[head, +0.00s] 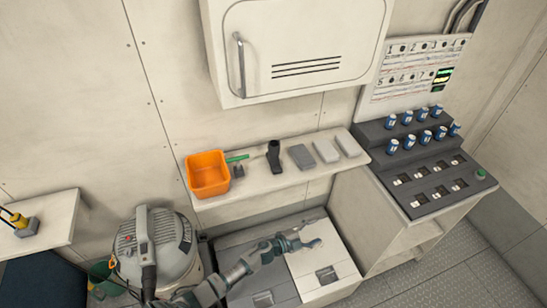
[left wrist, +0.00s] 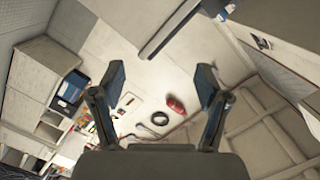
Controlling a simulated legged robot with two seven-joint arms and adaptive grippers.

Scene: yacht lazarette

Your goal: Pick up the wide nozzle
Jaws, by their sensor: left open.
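A dark grey nozzle-like piece (head: 274,158), which I take to be the wide nozzle, stands on the wall shelf, right of the orange bin. Its neck points up and its lower end looks broader. My left gripper (head: 314,233) is in front of and below the shelf, over the pale floor lockers. It is apart from the nozzle. In the left wrist view its two fingers (left wrist: 160,90) are spread with nothing between them, and the nozzle cannot be made out there. My right gripper is not in view.
The shelf (head: 255,185) also holds an orange bin (head: 208,175), a green-handled tool (head: 238,158), a small dark piece (head: 239,171) and grey blocks (head: 325,151). A wall cabinet (head: 300,45) hangs above. A vacuum canister (head: 160,245) stands left; a control console (head: 425,160) stands right.

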